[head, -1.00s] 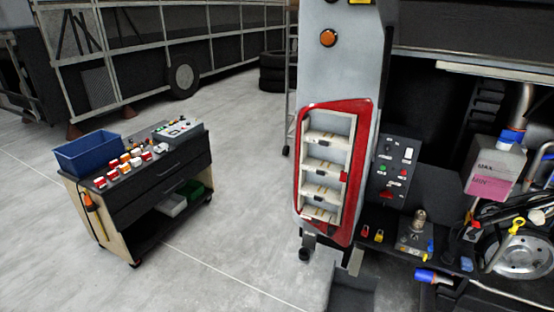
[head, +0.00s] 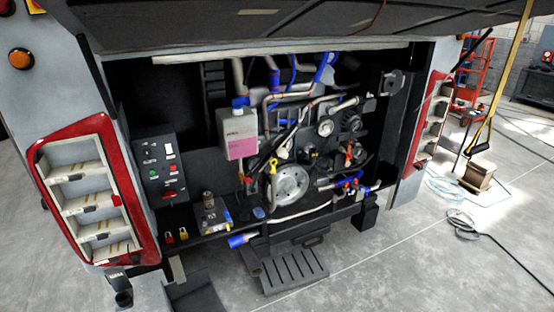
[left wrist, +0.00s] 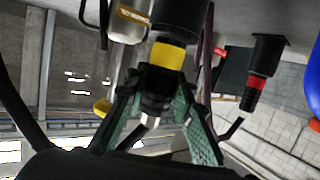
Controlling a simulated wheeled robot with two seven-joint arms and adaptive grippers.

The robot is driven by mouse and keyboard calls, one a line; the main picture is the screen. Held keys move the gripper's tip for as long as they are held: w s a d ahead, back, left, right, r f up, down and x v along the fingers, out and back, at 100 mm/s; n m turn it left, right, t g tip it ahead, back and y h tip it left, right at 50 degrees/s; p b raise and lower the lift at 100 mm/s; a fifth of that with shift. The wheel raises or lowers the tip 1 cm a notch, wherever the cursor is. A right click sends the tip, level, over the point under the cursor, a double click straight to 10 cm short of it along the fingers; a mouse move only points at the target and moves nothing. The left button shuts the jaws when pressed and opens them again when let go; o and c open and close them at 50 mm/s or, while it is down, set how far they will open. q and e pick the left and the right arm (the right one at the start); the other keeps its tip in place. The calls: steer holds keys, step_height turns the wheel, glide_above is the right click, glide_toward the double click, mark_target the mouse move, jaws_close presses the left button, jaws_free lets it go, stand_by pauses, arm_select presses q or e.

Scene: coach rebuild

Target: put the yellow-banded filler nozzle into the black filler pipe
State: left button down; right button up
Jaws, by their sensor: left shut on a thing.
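The yellow-banded filler nozzle (left wrist: 167,56) shows in the left wrist view, with a wide black part at the top of the picture and a yellow band below it. My left gripper (left wrist: 160,88) is shut on its dark lower part, just below the band, with green-padded fingers on either side. I cannot tell whether the nozzle hangs free or still touches something above. Neither gripper shows in the head view, and my right gripper is in no view. I cannot pick out the black filler pipe for certain among the dark parts of the engine bay (head: 290,150).
A similar red-banded nozzle (left wrist: 257,84) is to the right in the left wrist view. In the head view, a pink-filled tank (head: 238,135), a switch panel (head: 162,168) and a step (head: 285,268) are at the bay. Open floor lies right, with a box (head: 478,178) and cables.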

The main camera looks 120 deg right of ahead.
arm_select(q)
steer(key=shift+r, duration=0.15)
steer(key=shift+r+p, duration=1.7)
steer(key=shift+r, duration=0.5)
